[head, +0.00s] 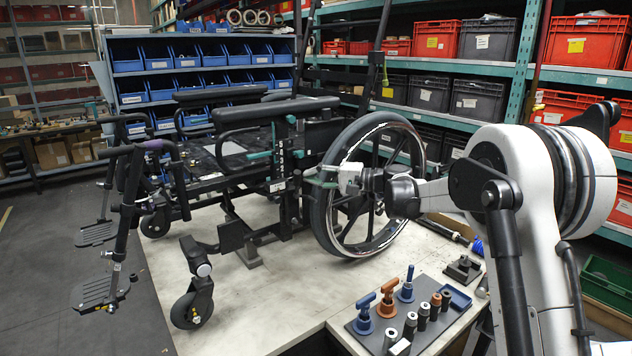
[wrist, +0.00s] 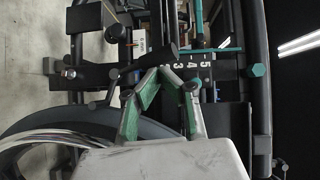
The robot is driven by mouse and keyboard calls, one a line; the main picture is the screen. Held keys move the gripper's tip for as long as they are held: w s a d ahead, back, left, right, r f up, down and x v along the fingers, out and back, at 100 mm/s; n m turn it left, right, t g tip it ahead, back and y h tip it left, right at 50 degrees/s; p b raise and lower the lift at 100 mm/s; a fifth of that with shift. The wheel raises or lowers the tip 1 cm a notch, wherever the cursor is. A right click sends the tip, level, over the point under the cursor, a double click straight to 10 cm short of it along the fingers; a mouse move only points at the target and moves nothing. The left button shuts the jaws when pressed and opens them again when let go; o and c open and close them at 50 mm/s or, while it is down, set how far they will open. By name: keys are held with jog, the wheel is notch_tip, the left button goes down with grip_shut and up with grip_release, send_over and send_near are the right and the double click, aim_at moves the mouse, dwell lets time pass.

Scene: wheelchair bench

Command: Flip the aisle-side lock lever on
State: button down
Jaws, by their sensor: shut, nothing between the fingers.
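The wheelchair (head: 277,110) stands on the bench, its large wheel (head: 322,215) on the near side. My gripper (head: 318,176) is beside the front upper part of that wheel, close to the side frame. In the wrist view my gripper (wrist: 161,72) has its green-padded fingers brought together at the tips, with nothing held. A black tapered lever (wrist: 168,52), probably the lock lever, lies just beyond the fingertips, slanting down left to a pivot. I cannot tell whether the tips touch it. I cannot make out the lever in the head view.
A numbered strip (wrist: 193,68) and teal-capped frame parts (wrist: 259,70) are close to the fingers. The wheel rim (wrist: 40,142) curves below left. A tool tray (head: 375,338) with several handled pieces sits at the bench's (head: 270,290) right front. Shelves with bins stand behind.

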jog(key=shift+s+a+r+n+h, duration=0.2)
jog(key=shift+s+n+h, duration=0.1)
jog(key=shift+n, duration=0.2)
jog(key=f+b+v, duration=0.1)
jog(key=v, duration=0.9)
jog(key=shift+r, duration=0.35)
jog(key=shift+w, duration=0.1)
